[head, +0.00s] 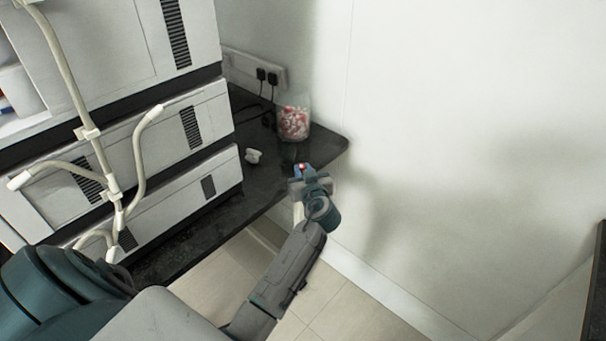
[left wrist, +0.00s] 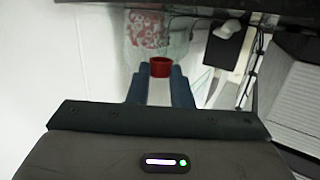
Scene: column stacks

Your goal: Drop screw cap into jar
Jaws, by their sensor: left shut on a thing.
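The screw cap is small and red. It shows between my left gripper's fingertips in the left wrist view (left wrist: 160,67) and as a small red spot in the head view (head: 303,167). My left gripper (head: 301,177) is shut on it, near the front edge of the dark bench. The clear jar (head: 293,119) stands at the back of the bench near the wall, holding several red and white pieces. The jar also shows beyond the fingers in the left wrist view (left wrist: 148,30). The cap is apart from the jar, on the near side of it. My right gripper is not in view.
The dark bench (head: 275,165) has a rounded corner at the right. A small white object (head: 253,156) lies left of my gripper. Stacked white instruments (head: 185,130) with pale tubing fill the left. A wall socket with black plugs (head: 262,74) is behind the jar.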

